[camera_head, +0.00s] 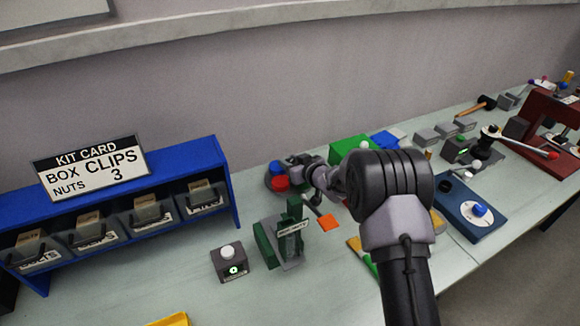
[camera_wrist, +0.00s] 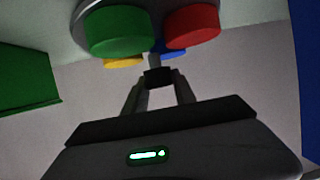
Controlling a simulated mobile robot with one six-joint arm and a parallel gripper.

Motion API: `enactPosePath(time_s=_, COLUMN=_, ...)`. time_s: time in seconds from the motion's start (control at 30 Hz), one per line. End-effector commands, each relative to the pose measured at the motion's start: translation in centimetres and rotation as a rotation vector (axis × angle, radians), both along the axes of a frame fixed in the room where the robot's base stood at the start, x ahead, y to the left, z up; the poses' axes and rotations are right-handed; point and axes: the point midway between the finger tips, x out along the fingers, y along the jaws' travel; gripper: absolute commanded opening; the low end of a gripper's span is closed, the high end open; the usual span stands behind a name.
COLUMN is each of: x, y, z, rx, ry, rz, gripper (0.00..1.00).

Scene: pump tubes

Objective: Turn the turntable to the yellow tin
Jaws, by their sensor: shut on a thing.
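The turntable (camera_wrist: 82,7) shows at the top of the wrist view and carries tins. A green tin (camera_wrist: 122,32) and a red tin (camera_wrist: 192,25) are large there; a yellow tin (camera_wrist: 124,63) and a blue tin (camera_wrist: 173,51) are partly hidden behind them. My gripper (camera_wrist: 158,78) is shut on the turntable's central knob (camera_wrist: 154,61), between the tins. In the head view the blue tin (camera_head: 275,167) and the red tin (camera_head: 280,184) show left of my gripper (camera_head: 297,161); the green and yellow tins cannot be made out there.
A green box (camera_head: 350,147) stands right of the turntable. A green stand (camera_head: 291,235) and a grey button box (camera_head: 232,262) are in front. A blue rack of bins (camera_head: 190,165) is at the left. Bench between rack and stand is partly clear.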

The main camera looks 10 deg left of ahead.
Motion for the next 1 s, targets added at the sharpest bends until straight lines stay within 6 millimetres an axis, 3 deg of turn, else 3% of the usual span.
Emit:
enactPosePath(time_s=0.03, x=0.04, y=0.2, z=-0.74, rx=0.003, ry=-0.005, rz=-0.039, gripper=0.0)
enactPosePath(time_s=0.2, x=0.04, y=0.07, z=-0.39, rx=0.002, ry=-0.005, rz=-0.131, gripper=0.0)
enactPosePath(time_s=0.53, x=0.0, y=-0.04, z=0.07, rx=0.001, ry=-0.001, rz=-0.148, gripper=0.0)
enactPosePath(time_s=0.57, x=0.0, y=-0.04, z=0.07, rx=0.001, ry=-0.001, rz=-0.148, gripper=0.36)
enactPosePath(time_s=0.67, x=-0.01, y=-0.04, z=0.06, rx=0.001, ry=-0.001, rz=-0.148, gripper=0.54)
enactPosePath(time_s=1.0, x=-0.02, y=-0.03, z=0.0, rx=0.001, ry=0.0, rz=-0.147, gripper=0.54)
